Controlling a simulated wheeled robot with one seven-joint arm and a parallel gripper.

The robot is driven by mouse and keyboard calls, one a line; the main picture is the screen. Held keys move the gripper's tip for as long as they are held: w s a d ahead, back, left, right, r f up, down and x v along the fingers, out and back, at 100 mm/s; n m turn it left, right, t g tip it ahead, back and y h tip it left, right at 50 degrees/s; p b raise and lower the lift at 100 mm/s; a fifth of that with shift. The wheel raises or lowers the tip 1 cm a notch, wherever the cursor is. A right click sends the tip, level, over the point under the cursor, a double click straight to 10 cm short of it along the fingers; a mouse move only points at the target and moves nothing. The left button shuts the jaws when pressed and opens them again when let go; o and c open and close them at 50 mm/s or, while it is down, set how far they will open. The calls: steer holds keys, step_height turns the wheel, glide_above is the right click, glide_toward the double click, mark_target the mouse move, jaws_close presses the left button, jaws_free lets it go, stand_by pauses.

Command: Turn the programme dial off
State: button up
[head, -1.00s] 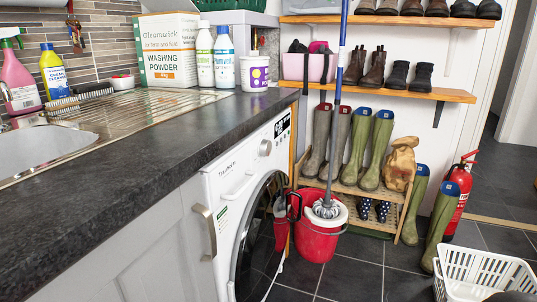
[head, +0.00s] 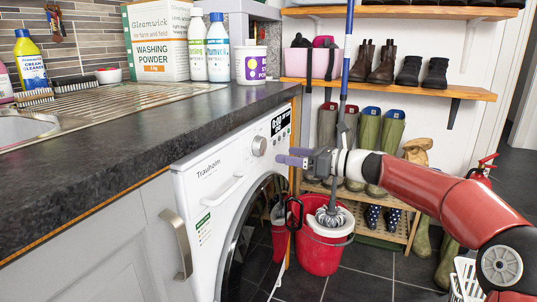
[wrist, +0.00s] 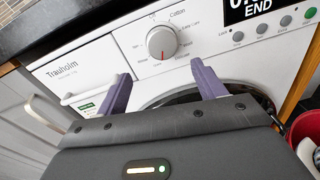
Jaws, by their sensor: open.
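The programme dial (head: 259,146) is a round silver knob on the front panel of the white washing machine (head: 205,190). In the wrist view the dial (wrist: 162,42) has a red mark at its lower edge, and printed labels such as "Cotton" ring it. The display (wrist: 262,8) reads "END" below partly cut-off digits. My gripper (head: 283,157) is open and empty, just right of the dial in the head view. In the wrist view its two purple fingers (wrist: 160,86) point toward the panel, with the dial beyond and between them, apart from both.
The dark worktop (head: 130,130) overhangs the machine above the dial. A red mop bucket (head: 318,250) stands on the floor right of the machine. A wooden boot rack (head: 400,230) is behind it. A small row of buttons (wrist: 260,31) sits under the display.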

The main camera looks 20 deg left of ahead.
mark_target(263, 148)
steer(key=shift+m, duration=0.3)
steer(key=a, duration=0.2)
steer(key=w+a, duration=0.1)
steer(key=a, duration=0.4)
steer(key=shift+w+a+r, duration=0.1)
steer(key=shift+w+a, duration=0.2)
steer(key=c, duration=1)
steer(key=shift+o, duration=0.2)
